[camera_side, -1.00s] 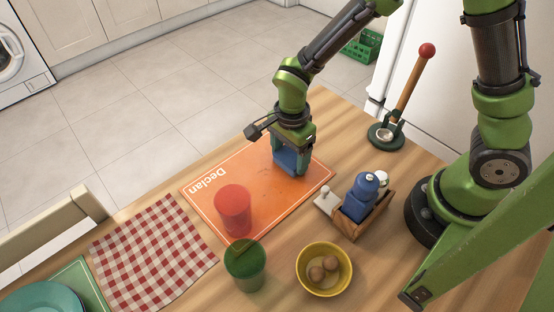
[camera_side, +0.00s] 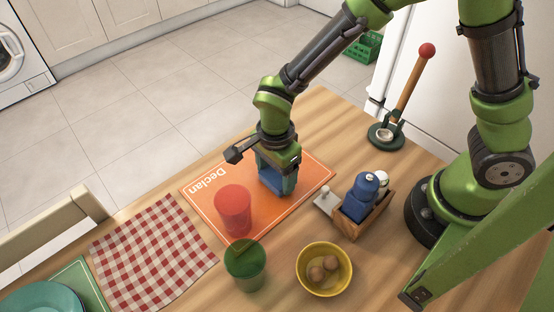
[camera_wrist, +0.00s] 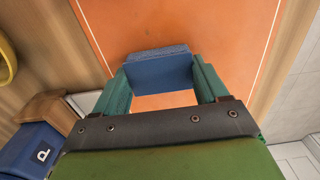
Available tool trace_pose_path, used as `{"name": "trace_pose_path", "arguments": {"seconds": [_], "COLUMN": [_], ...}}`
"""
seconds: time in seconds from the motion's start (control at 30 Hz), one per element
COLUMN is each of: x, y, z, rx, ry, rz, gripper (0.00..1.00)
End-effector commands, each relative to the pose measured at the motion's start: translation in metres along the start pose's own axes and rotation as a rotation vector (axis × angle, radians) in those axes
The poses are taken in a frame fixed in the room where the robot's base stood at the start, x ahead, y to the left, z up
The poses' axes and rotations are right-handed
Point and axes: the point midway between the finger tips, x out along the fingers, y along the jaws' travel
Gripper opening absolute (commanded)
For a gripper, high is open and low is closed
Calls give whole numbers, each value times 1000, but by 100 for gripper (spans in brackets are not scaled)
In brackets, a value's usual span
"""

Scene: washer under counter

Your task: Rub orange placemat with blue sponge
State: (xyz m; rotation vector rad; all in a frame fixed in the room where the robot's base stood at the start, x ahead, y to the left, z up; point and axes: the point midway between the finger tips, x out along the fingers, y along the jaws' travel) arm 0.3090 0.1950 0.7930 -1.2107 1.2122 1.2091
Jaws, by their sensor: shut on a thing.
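The orange placemat (camera_side: 310,178) lies flat on the wooden table, with a white border line and the name "Declan" along its left edge. It also fills much of the wrist view (camera_wrist: 210,28). My gripper (camera_side: 276,186) points down over the middle of the placemat. Its green fingers are shut on the blue sponge (camera_wrist: 159,70), which shows between the fingertips in the wrist view. The sponge is at or very near the placemat surface; I cannot tell whether it touches.
A red cup (camera_side: 233,210) stands on the placemat, left of my gripper. A green cup (camera_side: 245,268) and a yellow bowl (camera_side: 324,270) stand in front. A wooden caddy (camera_side: 362,212) with a blue shaker is to the right. A checkered cloth (camera_side: 150,255) lies left.

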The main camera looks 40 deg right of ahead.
Motion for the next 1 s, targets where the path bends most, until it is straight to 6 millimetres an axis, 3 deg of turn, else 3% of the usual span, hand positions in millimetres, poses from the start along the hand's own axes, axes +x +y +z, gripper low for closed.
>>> {"name": "trace_pose_path", "arguments": {"seconds": [0.6, 0.67, 0.73, 1.0], "x": [-2, -6, -25, -47], "y": [1, 0, -1, 0], "z": [58, 56, 56, 55], "rx": [-3, 0, 1, 0], "ry": [-3, -3, -7, -3], "rz": [-1, -2, -7, -3], "gripper": [40, 40, 40, 40]}}
